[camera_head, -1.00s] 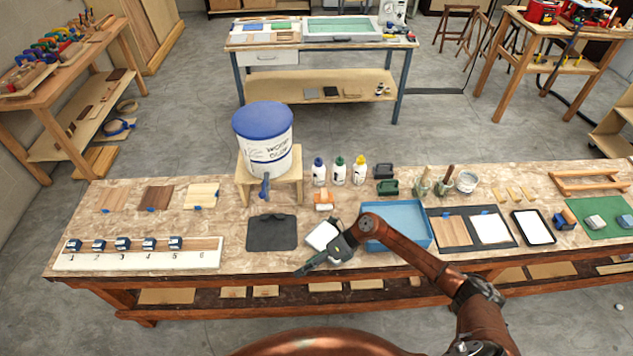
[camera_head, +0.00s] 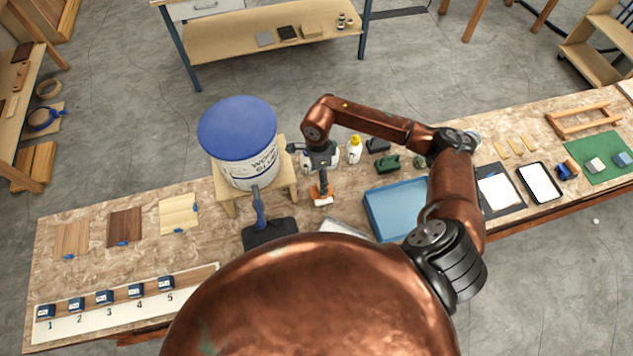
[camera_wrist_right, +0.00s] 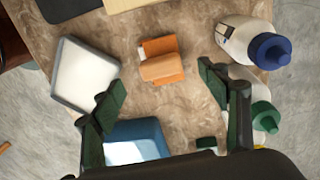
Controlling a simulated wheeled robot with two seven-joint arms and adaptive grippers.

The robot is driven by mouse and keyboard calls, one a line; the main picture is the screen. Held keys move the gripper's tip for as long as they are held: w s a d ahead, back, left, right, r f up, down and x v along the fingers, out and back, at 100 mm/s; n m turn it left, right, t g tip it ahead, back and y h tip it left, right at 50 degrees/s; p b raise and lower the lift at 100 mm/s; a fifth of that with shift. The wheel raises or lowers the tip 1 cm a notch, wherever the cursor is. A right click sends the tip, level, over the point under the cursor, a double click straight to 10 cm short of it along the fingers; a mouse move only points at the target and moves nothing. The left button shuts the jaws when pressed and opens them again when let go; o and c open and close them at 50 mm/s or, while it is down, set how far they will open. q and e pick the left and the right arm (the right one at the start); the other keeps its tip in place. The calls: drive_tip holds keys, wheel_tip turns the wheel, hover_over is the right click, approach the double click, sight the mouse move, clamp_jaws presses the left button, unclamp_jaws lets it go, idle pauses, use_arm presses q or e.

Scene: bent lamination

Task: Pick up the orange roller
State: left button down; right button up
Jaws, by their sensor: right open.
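The orange roller (camera_head: 321,196) lies on the worktable in front of the bottles. In the right wrist view it shows as an orange block with a tan, rounded top (camera_wrist_right: 162,63). My right gripper (camera_head: 320,178) is above the table beside the roller, pointing down. In the wrist view its two green-padded fingers (camera_wrist_right: 162,95) are spread wide and empty. The roller lies beyond the fingertips, between their lines, and no contact shows. My left gripper is not in view.
A white glue bucket with a blue lid (camera_head: 238,140) stands on a wooden stand to the left. Bottles (camera_wrist_right: 245,42) are close to the right finger in the wrist view. A blue tray (camera_head: 372,218) lies right of the roller, and a white-faced pad (camera_wrist_right: 86,73) lies nearby.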

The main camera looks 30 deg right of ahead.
drive_tip(key=shift+s+f, duration=0.15)
drive_tip(key=shift+f, duration=0.8)
drive_tip(key=f, duration=0.1)
drive_tip(key=f+p, duration=0.1)
drive_tip(key=f, duration=0.1)
drive_tip(key=f+p, duration=0.1)
drive_tip(key=shift+s+d+f, duration=0.2)
drive_tip(key=shift+s+d, duration=0.05)
drive_tip(key=shift+s, duration=0.05)
drive_tip(key=shift+f, duration=0.3)
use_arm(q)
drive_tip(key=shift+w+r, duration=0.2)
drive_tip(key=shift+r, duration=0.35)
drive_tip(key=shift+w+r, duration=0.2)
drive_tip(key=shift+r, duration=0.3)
use_arm(e)
drive_tip(key=shift+c, duration=0.3)
drive_tip(key=c, duration=1.4)
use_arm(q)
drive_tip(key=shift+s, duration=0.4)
use_arm(e)
drive_tip(key=shift+c, duration=0.2)
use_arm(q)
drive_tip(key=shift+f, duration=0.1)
use_arm(e)
drive_tip(key=shift+r, duration=0.15)
